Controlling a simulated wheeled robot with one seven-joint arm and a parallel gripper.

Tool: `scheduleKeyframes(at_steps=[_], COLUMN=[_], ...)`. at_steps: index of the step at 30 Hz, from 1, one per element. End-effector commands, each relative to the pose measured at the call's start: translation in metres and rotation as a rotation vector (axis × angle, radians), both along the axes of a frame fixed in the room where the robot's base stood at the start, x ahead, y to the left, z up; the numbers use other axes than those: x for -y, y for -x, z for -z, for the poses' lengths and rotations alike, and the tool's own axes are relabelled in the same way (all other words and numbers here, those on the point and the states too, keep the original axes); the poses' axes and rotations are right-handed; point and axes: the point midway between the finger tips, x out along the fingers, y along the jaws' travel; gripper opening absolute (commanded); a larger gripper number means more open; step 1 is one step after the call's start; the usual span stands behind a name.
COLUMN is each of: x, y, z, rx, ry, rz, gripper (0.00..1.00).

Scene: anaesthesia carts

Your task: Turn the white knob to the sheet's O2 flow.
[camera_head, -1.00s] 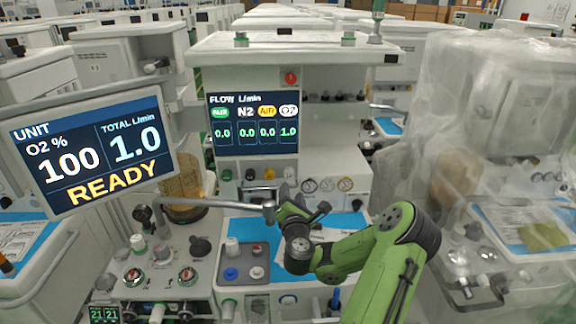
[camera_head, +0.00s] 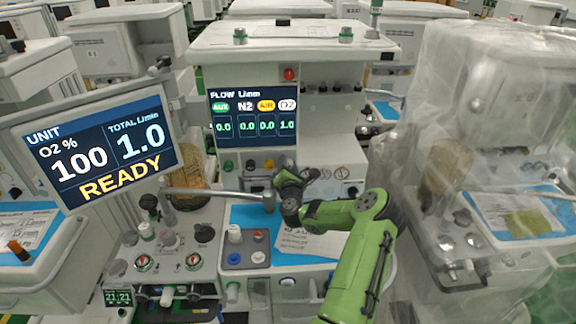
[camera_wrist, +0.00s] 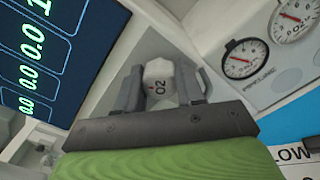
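The white knob (camera_wrist: 158,76), marked O2, sits between my gripper's two fingers (camera_wrist: 160,86) in the wrist view. The fingers flank it closely; whether they press on it cannot be told. In the head view my gripper (camera_head: 288,184) is at the right end of the knob row and hides the white knob. The flow display (camera_head: 252,117) reads O2 1.0, with AUX, N2 and AIR at 0.0. The white sheet (camera_head: 304,243) lies on the blue mat, its text too small to read; its corner (camera_wrist: 293,154) shows "LOW" in the wrist view.
Yellow (camera_head: 269,165) and dark knobs stand left of my gripper. A grey pipe (camera_head: 215,193) reaches toward it from the left. Pressure gauges (camera_wrist: 245,58) are to the right in the wrist view. A tray (camera_head: 246,258) stands on the worktop. A plastic-covered cart (camera_head: 490,130) is at right.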

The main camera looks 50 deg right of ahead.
Motion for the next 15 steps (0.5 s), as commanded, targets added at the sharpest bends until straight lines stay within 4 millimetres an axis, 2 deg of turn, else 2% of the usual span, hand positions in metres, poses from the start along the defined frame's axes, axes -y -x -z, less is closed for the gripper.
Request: scheduleKeyframes(at_steps=[1, 5, 15], x=[0.0001, 0.0001, 0.0001], y=[0.0002, 0.0004, 0.0004], z=[0.0001, 0.0, -0.0007], rx=[-0.001, -0.001, -0.042], ry=[0.0, 0.0, 0.036], rz=[0.001, 0.001, 0.001], gripper=[0.27, 0.07, 0.07])
